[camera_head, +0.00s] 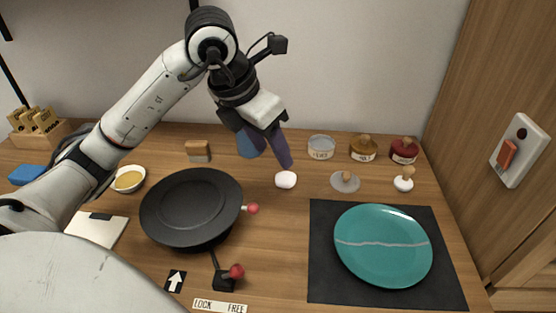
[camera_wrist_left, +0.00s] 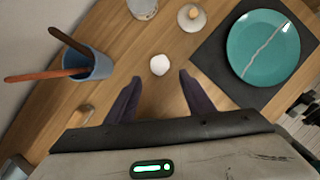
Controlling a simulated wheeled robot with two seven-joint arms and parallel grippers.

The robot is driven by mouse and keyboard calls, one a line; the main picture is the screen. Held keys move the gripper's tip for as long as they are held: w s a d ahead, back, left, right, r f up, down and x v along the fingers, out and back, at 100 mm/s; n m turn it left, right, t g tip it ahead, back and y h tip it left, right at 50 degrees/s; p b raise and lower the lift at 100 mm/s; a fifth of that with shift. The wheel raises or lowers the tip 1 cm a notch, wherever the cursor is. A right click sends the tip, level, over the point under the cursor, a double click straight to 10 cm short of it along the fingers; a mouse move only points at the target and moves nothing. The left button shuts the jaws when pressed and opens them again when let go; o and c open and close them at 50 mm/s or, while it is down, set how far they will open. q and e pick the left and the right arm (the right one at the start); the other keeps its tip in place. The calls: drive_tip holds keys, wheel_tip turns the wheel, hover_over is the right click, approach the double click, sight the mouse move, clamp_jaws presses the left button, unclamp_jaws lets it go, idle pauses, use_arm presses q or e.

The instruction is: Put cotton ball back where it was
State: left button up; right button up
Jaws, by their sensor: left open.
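The cotton ball (camera_head: 286,180), a small white rounded lump, lies on the wooden table in front of the row of jars. It also shows in the left wrist view (camera_wrist_left: 159,64). My left gripper (camera_head: 272,157) is open and empty, its purple fingers pointing down just behind and above the ball. In the left wrist view the ball appears just beyond the gap between the fingertips (camera_wrist_left: 160,79). A clear, lidless jar (camera_head: 321,148) with a label stands behind and to the right. A round lid (camera_head: 345,182) with a wooden knob lies before it. My right gripper is out of view.
A blue cup (camera_wrist_left: 88,64) with two sticks stands near the left gripper. Amber (camera_head: 363,149) and red (camera_head: 404,151) jars stand at the back right. A black pan (camera_head: 190,205) is left of the ball; a teal plate (camera_head: 383,262) lies on a dark mat (camera_head: 325,285).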

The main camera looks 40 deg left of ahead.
use_arm(q)
drive_tip(key=shift+v, duration=1.7)
